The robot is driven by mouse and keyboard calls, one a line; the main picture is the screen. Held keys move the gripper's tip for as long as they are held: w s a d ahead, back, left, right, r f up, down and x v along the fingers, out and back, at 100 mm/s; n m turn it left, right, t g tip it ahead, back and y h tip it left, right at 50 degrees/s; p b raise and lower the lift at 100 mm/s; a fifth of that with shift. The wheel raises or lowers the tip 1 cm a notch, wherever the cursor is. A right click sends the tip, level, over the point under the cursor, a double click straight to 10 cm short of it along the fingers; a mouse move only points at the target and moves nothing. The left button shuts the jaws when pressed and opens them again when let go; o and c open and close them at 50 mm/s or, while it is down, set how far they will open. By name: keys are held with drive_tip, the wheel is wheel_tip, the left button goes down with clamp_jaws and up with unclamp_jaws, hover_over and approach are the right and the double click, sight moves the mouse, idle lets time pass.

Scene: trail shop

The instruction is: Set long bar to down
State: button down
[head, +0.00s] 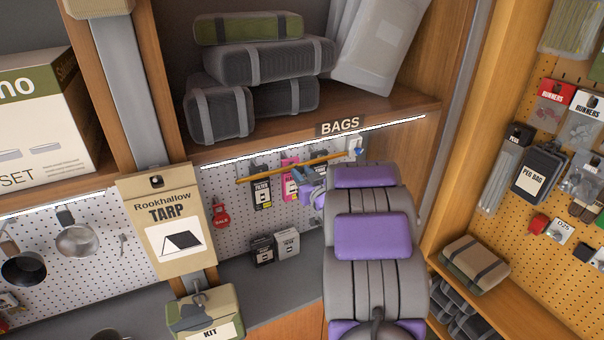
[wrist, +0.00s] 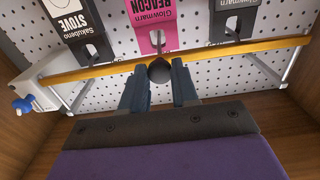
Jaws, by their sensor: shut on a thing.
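The long bar (head: 285,169) is an orange-yellow rod across the front of hanging packets, under the BAGS sign. In the wrist view the bar (wrist: 225,52) runs across the whole picture, with a silver side arm (wrist: 296,64) near one end. A round dark knob (wrist: 160,72) sits at the bar's middle. My gripper (wrist: 159,80) is shut on this knob, one blue-grey finger on each side. In the head view my gripper (head: 313,184) is at the bar, partly hidden by my purple and grey arm.
Packets hang behind the bar, among them a pink one (wrist: 157,22). A white box with a blue knob (wrist: 24,103) stands at one bar end. A shelf with bags (head: 250,72) is above, a grey counter (head: 262,288) below. A wooden post (head: 465,130) stands right.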

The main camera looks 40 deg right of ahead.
drive_tip(key=c, duration=0.9)
unclamp_jaws()
drive_tip(key=shift+d+f, duration=0.15)
drive_tip(key=shift+f, duration=0.05)
drive_tip(key=shift+o, duration=0.2)
drive_tip(key=shift+s, duration=0.1)
drive_tip(key=b+v, duration=1.3)
drive_tip(key=v, duration=0.4)
drive_tip(key=shift+s+b, duration=0.15)
drive_tip(key=shift+b, duration=0.2)
drive_tip(key=shift+d+f, duration=0.1)
